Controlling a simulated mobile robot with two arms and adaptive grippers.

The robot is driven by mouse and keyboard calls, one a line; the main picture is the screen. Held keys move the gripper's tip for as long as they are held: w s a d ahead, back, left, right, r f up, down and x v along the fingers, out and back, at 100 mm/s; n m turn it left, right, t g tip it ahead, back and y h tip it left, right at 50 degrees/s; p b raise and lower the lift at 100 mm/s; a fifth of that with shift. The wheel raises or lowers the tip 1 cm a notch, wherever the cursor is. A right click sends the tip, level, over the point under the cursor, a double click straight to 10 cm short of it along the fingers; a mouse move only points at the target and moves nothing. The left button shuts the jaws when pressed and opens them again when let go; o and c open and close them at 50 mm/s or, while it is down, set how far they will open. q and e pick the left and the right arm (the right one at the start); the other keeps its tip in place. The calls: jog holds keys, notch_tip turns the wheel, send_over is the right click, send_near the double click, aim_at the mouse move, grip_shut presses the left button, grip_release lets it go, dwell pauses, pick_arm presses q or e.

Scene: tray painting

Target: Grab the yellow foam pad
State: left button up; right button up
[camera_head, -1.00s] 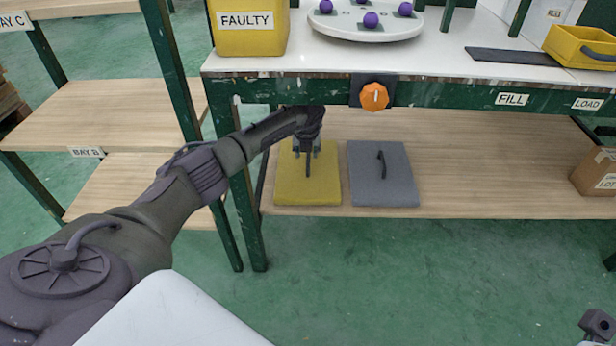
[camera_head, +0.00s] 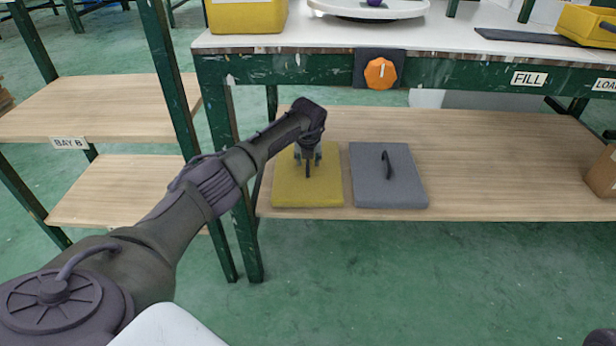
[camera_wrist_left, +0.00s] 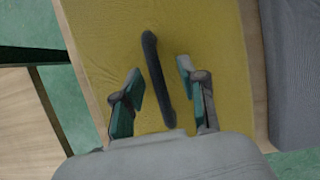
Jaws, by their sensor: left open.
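The yellow foam pad (camera_head: 306,192) lies flat on the lower wooden shelf, near its left end. It has a dark handle on top. My left gripper (camera_head: 307,165) is over the pad, pointing down. In the left wrist view the gripper (camera_wrist_left: 158,92) is open, with one finger on each side of the dark handle (camera_wrist_left: 157,75) on the yellow pad (camera_wrist_left: 105,35). The handle looks unclasped; I cannot tell how far above the pad the fingertips are. At the lower right of the head view, only a dark bit shows, too little to identify as my right gripper.
A grey pad (camera_head: 388,190) with a dark handle lies just right of the yellow pad. The green table frame (camera_head: 300,68) with an orange knob (camera_head: 380,73) runs above the shelf. A green leg (camera_head: 238,190) stands at the left.

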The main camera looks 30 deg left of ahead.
pick_arm(q)
jog(key=shift+c, duration=0.4)
grip_shut()
